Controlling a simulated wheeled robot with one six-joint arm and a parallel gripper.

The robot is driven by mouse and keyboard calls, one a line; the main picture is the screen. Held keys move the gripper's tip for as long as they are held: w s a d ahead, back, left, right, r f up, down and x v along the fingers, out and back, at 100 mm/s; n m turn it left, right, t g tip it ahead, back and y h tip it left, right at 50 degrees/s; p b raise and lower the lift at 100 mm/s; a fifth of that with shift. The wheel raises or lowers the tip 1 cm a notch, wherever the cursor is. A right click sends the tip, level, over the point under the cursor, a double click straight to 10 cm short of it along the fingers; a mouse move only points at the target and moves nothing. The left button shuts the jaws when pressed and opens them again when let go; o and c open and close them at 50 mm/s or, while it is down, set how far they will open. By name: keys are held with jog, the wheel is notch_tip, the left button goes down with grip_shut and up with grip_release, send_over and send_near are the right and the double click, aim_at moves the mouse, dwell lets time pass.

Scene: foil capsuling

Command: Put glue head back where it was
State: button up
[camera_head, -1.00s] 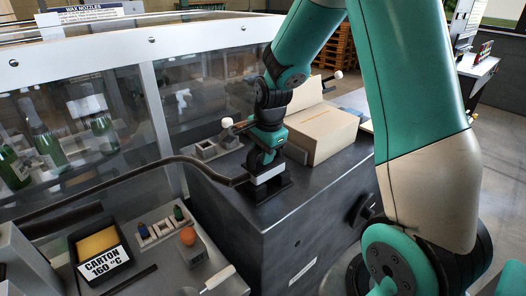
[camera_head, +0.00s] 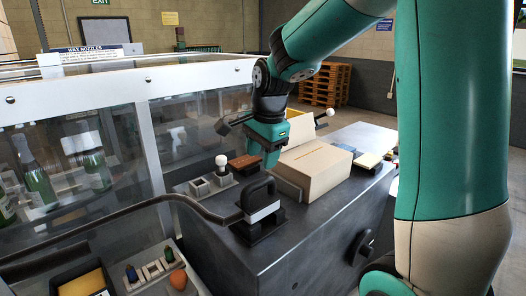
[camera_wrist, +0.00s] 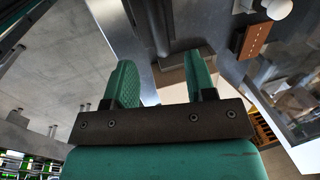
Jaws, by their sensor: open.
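The glue head, which I take to be the black looped handle with a white band (camera_head: 262,207), stands upright on a dark base on the cabinet top. A dark hose (camera_head: 190,200) runs to it from the left. My gripper (camera_head: 271,160) is open and empty, above and behind the handle, apart from it in the head view. In the wrist view my gripper (camera_wrist: 163,85) shows its two teal fingers spread with nothing between their tips. A dark shape lies beyond the fingers there; I cannot tell if it is the handle.
A cream carton (camera_head: 318,172) stands right of my gripper. A brown block (camera_head: 245,162), a white-balled peg (camera_head: 221,162) and grey blocks (camera_head: 212,184) stand to its left. A clear-panelled enclosure with bottles fills the left. The cabinet top (camera_head: 310,215) has free room in front.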

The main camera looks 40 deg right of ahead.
jog(key=s+a+n+g+y, duration=0.2)
jog(key=s+a+n+y, duration=0.2)
jog(key=s+a+n, duration=1.6)
jog(key=a+n, duration=0.2)
jog(key=n, duration=0.2)
jog(key=shift+s+n, duration=0.3)
jog(key=shift+n, duration=0.1)
